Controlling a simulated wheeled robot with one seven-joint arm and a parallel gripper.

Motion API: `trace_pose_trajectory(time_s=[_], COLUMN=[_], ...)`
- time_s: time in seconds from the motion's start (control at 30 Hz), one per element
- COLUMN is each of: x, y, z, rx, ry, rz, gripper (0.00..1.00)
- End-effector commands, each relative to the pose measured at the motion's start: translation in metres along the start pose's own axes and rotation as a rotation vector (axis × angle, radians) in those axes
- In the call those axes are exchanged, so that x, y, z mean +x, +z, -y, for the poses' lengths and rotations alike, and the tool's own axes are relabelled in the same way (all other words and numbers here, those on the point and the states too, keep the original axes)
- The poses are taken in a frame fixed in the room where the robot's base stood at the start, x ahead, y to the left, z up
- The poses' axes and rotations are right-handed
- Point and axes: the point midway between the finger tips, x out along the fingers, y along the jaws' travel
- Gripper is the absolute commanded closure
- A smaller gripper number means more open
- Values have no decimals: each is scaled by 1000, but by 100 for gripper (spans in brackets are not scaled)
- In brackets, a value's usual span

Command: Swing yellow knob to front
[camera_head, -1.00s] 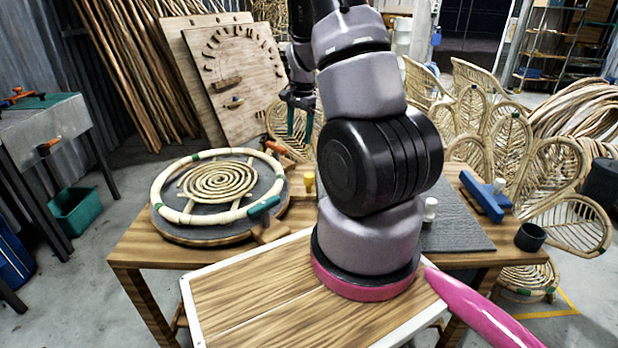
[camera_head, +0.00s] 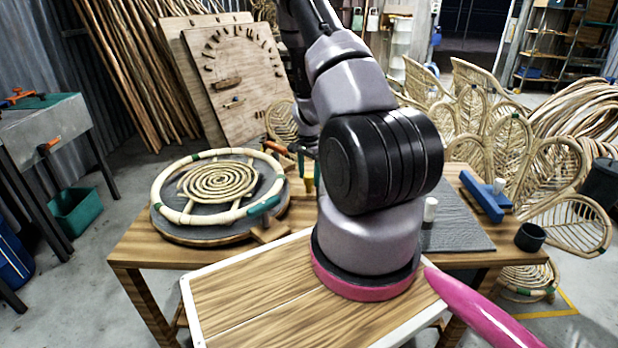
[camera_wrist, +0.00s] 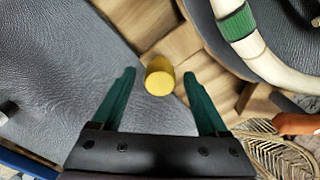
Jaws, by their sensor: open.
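The yellow knob (camera_wrist: 160,76) is a short upright cylinder, seen from above in the wrist view, between and slightly beyond the tips of my gripper's teal fingers. My gripper (camera_wrist: 160,85) is open, with a finger to each side of the knob and a gap visible on both sides. In the head view the knob (camera_head: 309,180) shows just below the teal fingers of my gripper (camera_head: 305,162), partly hidden by them. What the knob is mounted on is largely hidden by my arm.
A round board (camera_head: 166,230) with a rattan ring (camera_head: 165,172) and coil (camera_head: 217,181) lies left of the knob. A dark grey mat (camera_head: 462,232), a blue tool (camera_head: 484,195) and a dark cup (camera_head: 530,237) are at the right. An orange-handled tool (camera_head: 277,147) is close to the gripper.

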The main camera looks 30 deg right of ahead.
Motion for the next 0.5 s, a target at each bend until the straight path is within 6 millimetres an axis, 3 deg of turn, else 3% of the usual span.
trace_pose_trajectory(time_s=[0.37,0.5], x=[7,7], y=[0,0], z=[0,0], rx=[0,0], ry=[-1,-1], rz=[-1,-1], gripper=[23,73])
